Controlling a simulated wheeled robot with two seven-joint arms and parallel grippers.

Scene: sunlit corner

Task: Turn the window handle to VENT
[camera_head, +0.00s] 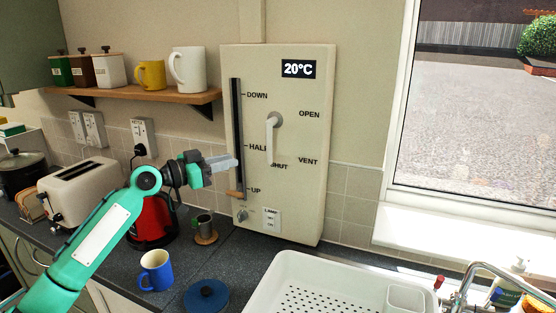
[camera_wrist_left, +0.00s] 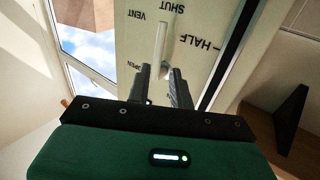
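The window handle (camera_head: 270,136) is a pale lever on a cream panel (camera_head: 300,195). It hangs nearly straight down from its round pivot, its free end toward the SHUT label. VENT is printed to its lower right and OPEN to its upper right. My left gripper (camera_head: 230,161) is in front of the panel's left part, left of the handle and apart from it. In the left wrist view the handle (camera_wrist_left: 160,45) stands beyond the two fingertips (camera_wrist_left: 159,72). The fingers are spread with nothing between them. My right gripper is in neither view.
A dark vertical slider slot (camera_head: 236,120) marked DOWN, HALF and UP runs along the panel's left side, its wooden knob (camera_head: 236,194) near UP. A shelf (camera_head: 150,95) with mugs is above left. A kettle (camera_head: 152,222), blue mug (camera_head: 157,270) and sink tray (camera_head: 290,270) are below.

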